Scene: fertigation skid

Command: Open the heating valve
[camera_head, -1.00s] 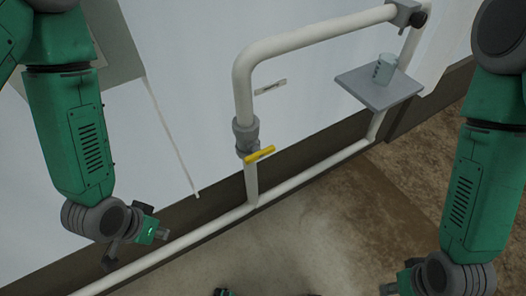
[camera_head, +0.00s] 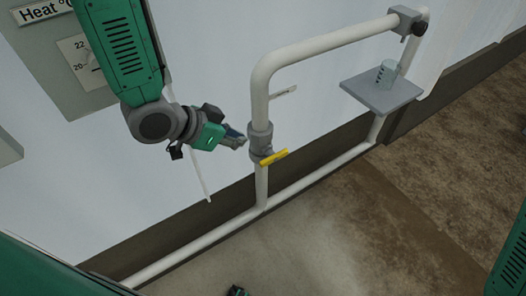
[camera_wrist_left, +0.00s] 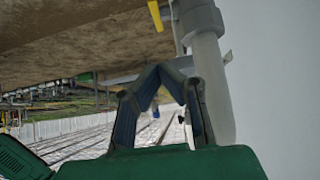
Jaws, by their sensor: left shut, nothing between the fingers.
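The heating valve (camera_head: 261,140) is a grey fitting on the vertical part of a white pipe. Its yellow lever handle (camera_head: 273,157) sticks out to the right, across the pipe. My left gripper (camera_head: 238,138) is just left of the valve, with its fingers pointing at it. In the left wrist view the fingertips (camera_wrist_left: 160,70) meet and nothing is between them. There, the grey valve body (camera_wrist_left: 200,20) is at the top, and part of the yellow handle (camera_wrist_left: 155,15) shows at the top edge.
The white pipe (camera_head: 335,40) loops right to a grey clamp (camera_head: 408,20). A panel labelled Heat (camera_head: 45,10) is at upper left. A lower pipe (camera_head: 190,246) runs along the wall base.

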